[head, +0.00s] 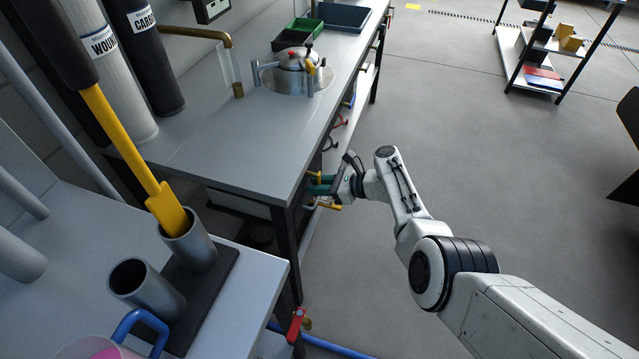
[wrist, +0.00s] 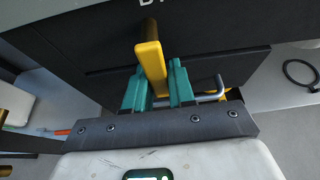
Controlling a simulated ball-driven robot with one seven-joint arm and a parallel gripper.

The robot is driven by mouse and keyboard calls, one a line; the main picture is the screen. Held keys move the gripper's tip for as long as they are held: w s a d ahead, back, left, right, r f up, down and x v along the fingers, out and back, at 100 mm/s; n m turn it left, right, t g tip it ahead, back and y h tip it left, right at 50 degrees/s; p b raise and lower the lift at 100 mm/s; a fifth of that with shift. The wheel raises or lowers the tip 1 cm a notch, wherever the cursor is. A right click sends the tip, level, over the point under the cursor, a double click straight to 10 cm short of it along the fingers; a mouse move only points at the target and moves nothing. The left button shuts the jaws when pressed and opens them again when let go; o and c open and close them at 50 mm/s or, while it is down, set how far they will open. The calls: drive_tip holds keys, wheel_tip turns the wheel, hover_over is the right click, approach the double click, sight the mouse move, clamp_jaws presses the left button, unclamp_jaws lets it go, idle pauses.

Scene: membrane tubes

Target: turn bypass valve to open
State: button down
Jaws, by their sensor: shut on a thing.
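A yellow valve lever (wrist: 151,62) stands between the green fingers of my gripper (wrist: 157,80) in the wrist view. The fingers are shut on the lever, one on each side. Its upper end meets a brass-coloured stem (wrist: 149,28) on a dark panel. In the head view my gripper (head: 321,186) is at the front edge of the long bench, just below its top, and hides most of the lever. Lettering above the lever is cut off by the frame edge and cannot be read.
The long grey bench (head: 215,150) carries a metal vessel (head: 297,75) and bins (head: 308,28). Several other handles line its front beyond my gripper. A red-handled valve (head: 296,325) sits near the lower middle. The floor (head: 440,120) right of the bench is mostly clear.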

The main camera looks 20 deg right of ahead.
drive_tip(key=shift+s+f, duration=0.15)
idle(0.4)
drive_tip(key=c, duration=1.3)
unclamp_jaws()
drive_tip(key=shift+d, duration=0.1)
drive_tip(key=p+v, duration=0.5)
drive_tip(key=v, duration=0.5)
drive_tip(key=shift+s+d+r, duration=0.15)
drive_tip(key=shift+d+r, duration=0.1)
drive_tip(key=shift+d, duration=0.05)
